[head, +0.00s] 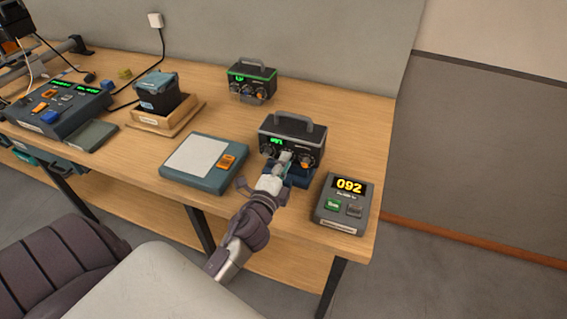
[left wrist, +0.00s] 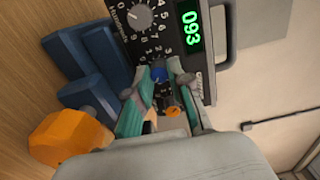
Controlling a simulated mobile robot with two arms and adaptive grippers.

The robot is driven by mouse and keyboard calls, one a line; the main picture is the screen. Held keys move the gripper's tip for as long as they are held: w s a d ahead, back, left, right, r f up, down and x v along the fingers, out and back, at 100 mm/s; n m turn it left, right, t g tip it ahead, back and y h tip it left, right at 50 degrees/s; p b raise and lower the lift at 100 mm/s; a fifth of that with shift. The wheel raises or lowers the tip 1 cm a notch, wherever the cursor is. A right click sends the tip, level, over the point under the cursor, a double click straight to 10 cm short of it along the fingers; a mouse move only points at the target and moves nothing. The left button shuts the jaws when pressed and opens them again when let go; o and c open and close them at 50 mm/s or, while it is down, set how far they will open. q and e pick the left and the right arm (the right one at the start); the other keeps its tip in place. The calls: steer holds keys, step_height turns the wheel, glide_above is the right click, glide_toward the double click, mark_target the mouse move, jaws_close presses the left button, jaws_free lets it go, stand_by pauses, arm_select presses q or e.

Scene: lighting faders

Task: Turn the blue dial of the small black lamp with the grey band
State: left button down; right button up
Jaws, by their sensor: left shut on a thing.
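The small black lamp box with the grey band (head: 292,130) stands near the table's front right, on a dark blue stand. My left gripper (head: 284,158) reaches its front face and hides part of its dials. In the left wrist view the blue dial (left wrist: 158,74) sits between the two fingertips, and the gripper is shut on it. That view also shows the lamp's green display reading 093 (left wrist: 191,31) and a dial marked Hundreds (left wrist: 138,17). My right gripper is not in view.
A similar black box with a green band (head: 251,80) stands farther back. A grey unit showing 092 (head: 346,200) is close on the right, near the table edge. A flat teal pad with an orange button (head: 204,163) lies left of the lamp.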

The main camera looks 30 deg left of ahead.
arm_select(q)
steer(key=c, duration=1.1)
jaws_free()
steer(key=shift+o, duration=0.2)
steer(key=shift+s, duration=0.1)
steer(key=v, duration=0.7)
steer(key=shift+s, duration=0.2)
steer(key=shift+f, duration=0.1)
